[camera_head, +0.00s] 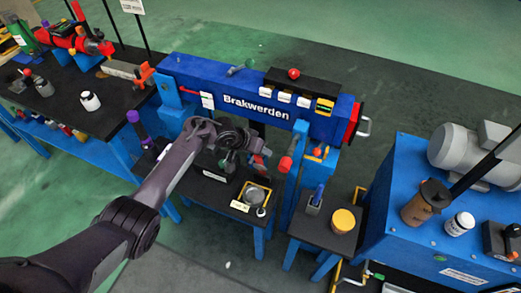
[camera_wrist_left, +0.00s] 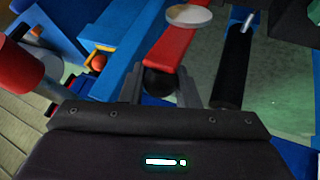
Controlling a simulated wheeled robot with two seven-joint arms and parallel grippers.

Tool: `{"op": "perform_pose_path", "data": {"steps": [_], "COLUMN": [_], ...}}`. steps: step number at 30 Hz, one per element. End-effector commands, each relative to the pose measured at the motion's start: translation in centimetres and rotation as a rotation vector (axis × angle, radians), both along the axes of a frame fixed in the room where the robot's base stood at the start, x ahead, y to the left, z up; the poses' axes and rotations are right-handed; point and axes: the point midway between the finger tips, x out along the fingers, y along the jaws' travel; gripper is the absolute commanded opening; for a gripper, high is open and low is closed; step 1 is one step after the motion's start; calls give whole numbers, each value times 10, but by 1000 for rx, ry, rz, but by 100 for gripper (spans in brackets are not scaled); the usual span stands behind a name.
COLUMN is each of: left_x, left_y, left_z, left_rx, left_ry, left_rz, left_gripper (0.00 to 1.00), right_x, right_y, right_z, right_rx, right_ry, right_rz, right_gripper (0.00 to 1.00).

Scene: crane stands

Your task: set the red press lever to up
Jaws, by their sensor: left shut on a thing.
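The red press lever (camera_wrist_left: 175,45) shows in the left wrist view as a flat red bar with a black ball knob (camera_wrist_left: 157,82) at its near end. My left gripper (camera_wrist_left: 160,85) has one finger on each side of the knob and is shut on it. In the head view, my left gripper (camera_head: 252,148) is in front of the blue Brakwerden machine (camera_head: 195,72). There the lever is mostly hidden by the gripper, and I cannot tell its angle. My right gripper is not in view.
A red-ended cylinder (camera_head: 285,164) stands close to the right of my left gripper; it also shows in the left wrist view (camera_wrist_left: 18,65). A small table with a yellow-rimmed dish (camera_head: 255,194) is below. A blue motor bench (camera_head: 400,170) stands at the right.

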Motion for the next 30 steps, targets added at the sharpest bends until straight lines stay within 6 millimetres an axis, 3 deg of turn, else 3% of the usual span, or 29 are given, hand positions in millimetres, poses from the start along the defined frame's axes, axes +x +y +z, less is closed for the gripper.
{"op": "perform_pose_path", "data": {"steps": [5, 6, 10, 20, 30], "left_x": [3, 3, 2, 0, -15], "left_y": [0, 0, 0, 2, 26], "left_z": [3, 3, 2, 3, 41], "left_rx": [-3, -3, -2, 0, -1], "left_ry": [-9, -9, -6, -3, -6], "left_rz": [4, 4, 3, 1, 1], "left_gripper": [0, 30, 47, 48, 48], "right_x": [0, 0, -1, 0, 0], "right_y": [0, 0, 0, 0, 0], "right_z": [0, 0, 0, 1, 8], "right_rx": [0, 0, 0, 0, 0], "right_ry": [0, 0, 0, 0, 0], "right_rz": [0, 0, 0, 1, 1], "right_gripper": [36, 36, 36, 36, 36]}}
